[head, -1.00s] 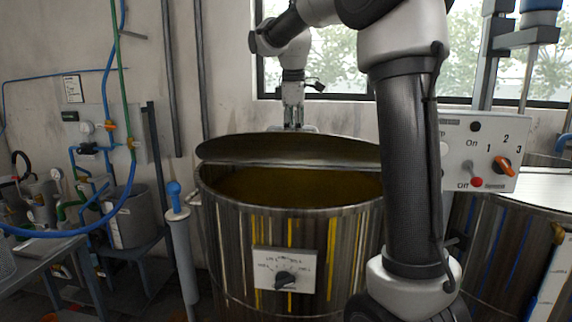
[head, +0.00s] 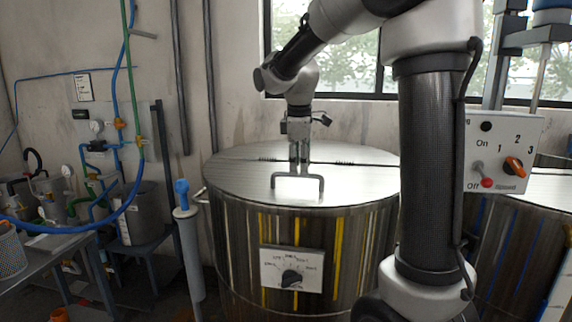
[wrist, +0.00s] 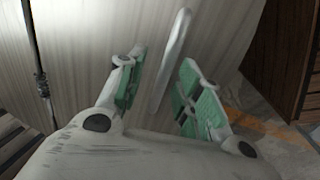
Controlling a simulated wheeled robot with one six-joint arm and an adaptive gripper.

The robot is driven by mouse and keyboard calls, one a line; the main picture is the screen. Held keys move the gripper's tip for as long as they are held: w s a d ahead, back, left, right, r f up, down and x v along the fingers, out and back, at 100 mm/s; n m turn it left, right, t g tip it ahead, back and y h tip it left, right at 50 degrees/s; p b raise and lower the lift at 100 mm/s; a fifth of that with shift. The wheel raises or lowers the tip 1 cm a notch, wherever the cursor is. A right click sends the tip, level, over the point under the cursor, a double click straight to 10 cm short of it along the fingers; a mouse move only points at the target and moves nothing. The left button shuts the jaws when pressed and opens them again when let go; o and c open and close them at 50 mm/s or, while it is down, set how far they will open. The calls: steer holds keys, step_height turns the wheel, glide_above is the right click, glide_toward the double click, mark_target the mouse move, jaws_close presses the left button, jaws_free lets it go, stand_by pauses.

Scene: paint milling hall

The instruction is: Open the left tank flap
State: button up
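The left tank (head: 350,240) is a round steel vessel with yellow streaks down its side. Its flap (head: 240,172) lies flat on top, so the inside is hidden. A bent bar handle (head: 283,178) stands up from the flap's front part. My gripper (head: 299,168) points down right at the handle. In the wrist view my gripper (wrist: 165,60) has its green-padded fingers apart, and the pale handle bar (wrist: 174,58) shows in the gap between them. I cannot tell how deep the bar sits between the fingers, and no grip on it shows.
A dial plate (head: 291,270) is on the tank's front. A switch panel (head: 503,152) hangs at the right, above a second tank (head: 505,250). A blue-topped pipe post (head: 186,235) stands close on the left, near a table with hoses (head: 40,265).

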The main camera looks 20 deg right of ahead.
steer(key=s+f+m+t+y, duration=0.1)
steer(key=s+f+m+t, duration=0.15)
steer(key=s+m, duration=1.6)
steer(key=w+a+r+n+g, duration=0.1)
steer(key=w+n, duration=0.2)
steer(key=n, duration=0.1)
steer(key=w+a+r+n, duration=0.1)
steer(key=w+n, duration=0.3)
steer(key=w+r+n+g, duration=0.1)
steer(key=w+n, duration=0.3)
steer(key=shift+w+a+r+g, duration=0.1)
steer(key=shift+w+a+g, duration=0.15)
steer(key=shift+a+g, duration=0.15)
steer(key=w+r+n+h, duration=0.1)
steer(key=w+r+n, duration=0.3)
steer(key=w+n, duration=0.3)
steer(key=shift+m, duration=0.25)
steer(key=f, duration=0.4)
steer(key=d+f, duration=0.1)
steer(key=f, duration=0.1)
steer(key=shift+w+f, duration=0.2)
steer(key=shift+w, duration=0.1)
